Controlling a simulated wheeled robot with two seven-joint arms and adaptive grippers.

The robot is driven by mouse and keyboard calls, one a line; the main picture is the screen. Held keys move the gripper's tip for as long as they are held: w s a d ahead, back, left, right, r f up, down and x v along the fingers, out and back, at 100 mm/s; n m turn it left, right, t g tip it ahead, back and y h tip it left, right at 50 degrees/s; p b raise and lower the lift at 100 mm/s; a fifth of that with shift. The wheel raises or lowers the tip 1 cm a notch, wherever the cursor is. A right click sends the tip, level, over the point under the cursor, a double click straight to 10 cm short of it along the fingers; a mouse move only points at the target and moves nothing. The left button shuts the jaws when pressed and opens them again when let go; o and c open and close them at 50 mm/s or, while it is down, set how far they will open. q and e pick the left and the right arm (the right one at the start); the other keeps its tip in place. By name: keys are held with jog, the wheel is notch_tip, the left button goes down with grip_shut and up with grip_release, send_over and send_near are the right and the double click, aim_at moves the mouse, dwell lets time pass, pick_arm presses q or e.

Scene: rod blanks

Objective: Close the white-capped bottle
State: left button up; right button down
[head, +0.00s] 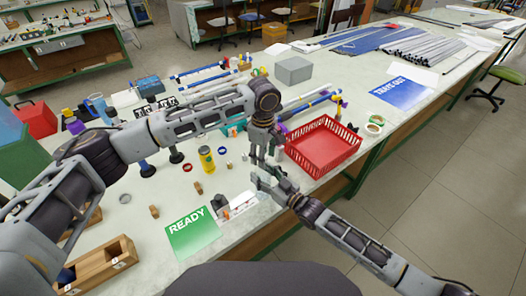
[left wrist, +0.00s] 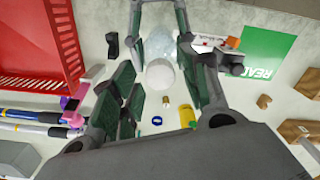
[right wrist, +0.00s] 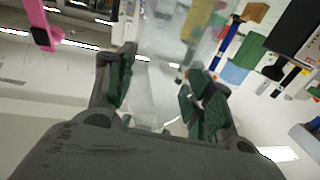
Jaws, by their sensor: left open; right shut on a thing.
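A clear bottle (left wrist: 160,46) with a white cap (left wrist: 160,74) at its near end shows in the left wrist view. My right gripper (head: 266,183) is shut on the bottle, one finger on each side; the clear body also shows in the right wrist view (right wrist: 152,100). My left gripper (head: 260,158) is open just above, its fingers on either side of the white cap with gaps visible. How firmly the cap sits on the bottle cannot be told. In the head view the bottle is mostly hidden by the grippers.
A red crate (head: 322,170) stands close to the right of the grippers. A yellow bottle (head: 207,160), a blue cap (head: 222,150) and a red cap (head: 187,167) are to the left. A green READY card (head: 193,233) lies at the front edge.

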pick_arm(q)
grip_shut()
dwell(0.3)
